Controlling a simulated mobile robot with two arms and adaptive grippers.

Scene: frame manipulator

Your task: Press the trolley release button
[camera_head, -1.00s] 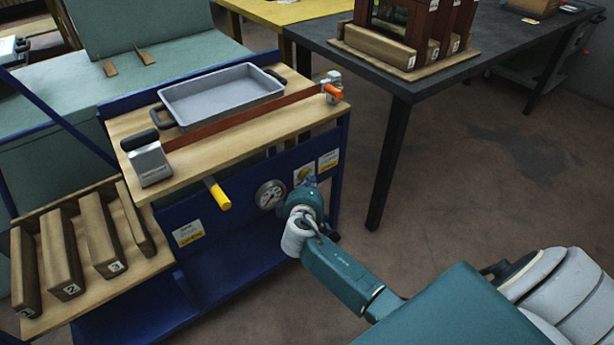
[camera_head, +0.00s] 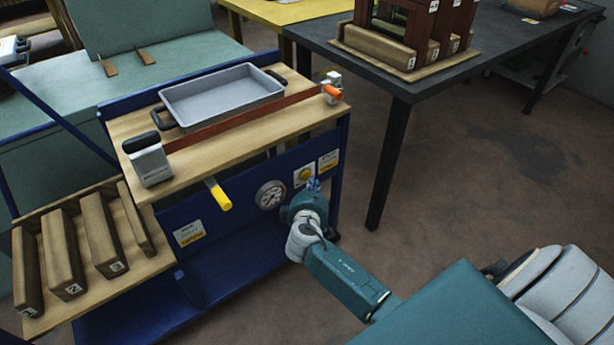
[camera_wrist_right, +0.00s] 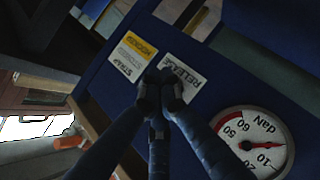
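The round yellow release button (camera_head: 305,174) sits on a white plate on the trolley's (camera_head: 250,205) blue front panel, right of the gauge. My right gripper (camera_head: 313,185) is just below and to the right of the button in the head view. In the wrist view the fingertips of my right gripper (camera_wrist_right: 165,88) are together and empty, over part of the plate marked RELEASE (camera_wrist_right: 188,72). The button is not visible there, and I cannot tell whether the fingertips touch it. My left gripper is not in view.
The gauge (camera_head: 270,195) is left of the button. The strap label (camera_head: 328,161) is to its right. A yellow handle (camera_head: 218,196) sticks out of the panel farther left. A grey tray (camera_head: 222,97) and a red strap (camera_head: 240,117) lie on the trolley top.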

